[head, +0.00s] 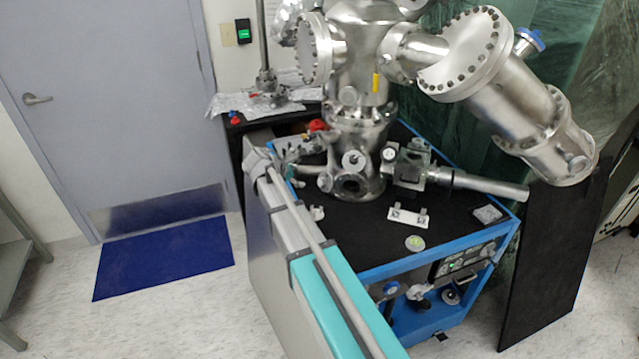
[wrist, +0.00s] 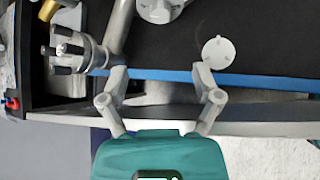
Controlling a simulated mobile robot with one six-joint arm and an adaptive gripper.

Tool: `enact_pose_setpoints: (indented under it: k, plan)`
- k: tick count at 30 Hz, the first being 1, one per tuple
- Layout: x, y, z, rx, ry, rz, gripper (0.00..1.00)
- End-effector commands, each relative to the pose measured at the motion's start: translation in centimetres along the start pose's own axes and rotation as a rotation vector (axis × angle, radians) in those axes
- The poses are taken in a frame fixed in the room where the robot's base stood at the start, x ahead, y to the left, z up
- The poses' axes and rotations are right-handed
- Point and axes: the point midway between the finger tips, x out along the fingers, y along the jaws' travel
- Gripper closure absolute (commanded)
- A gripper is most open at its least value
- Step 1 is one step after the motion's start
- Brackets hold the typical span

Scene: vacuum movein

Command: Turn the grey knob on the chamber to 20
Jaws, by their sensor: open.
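The chamber (head: 362,90) is a shiny steel vessel standing on a black-topped, blue-edged bench. A small pale grey round part (wrist: 218,52), which may be the grey knob, shows in the wrist view near the blue edge. A similar pale part shows in the head view (head: 317,213), low beside the chamber's base. I cannot read any scale or the number 20. My gripper (wrist: 160,75) is open and empty, its two fingers spread over the blue edge. The round part lies just beyond the right fingertip, and I see no contact. In the head view my arm largely hides the gripper.
A fitting with dark prongs (wrist: 70,50) lies beyond the left finger. Steel ports and a side tube (head: 485,185) crowd the chamber's base. A white plate (head: 408,217) and a round disc (head: 415,243) lie on the bench. Free floor lies around the blue mat (head: 165,258).

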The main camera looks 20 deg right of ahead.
Motion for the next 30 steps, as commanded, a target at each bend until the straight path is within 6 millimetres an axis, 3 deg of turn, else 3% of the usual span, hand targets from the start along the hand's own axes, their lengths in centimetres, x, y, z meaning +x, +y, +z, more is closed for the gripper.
enact_pose_setpoints:
  k: [11,30]
  plan:
    - [2.6,-0.1,-0.2,0.001,0.000,-0.001,0.18]
    - [10.1,-0.1,-0.2,0.002,0.000,-0.001,0.18]
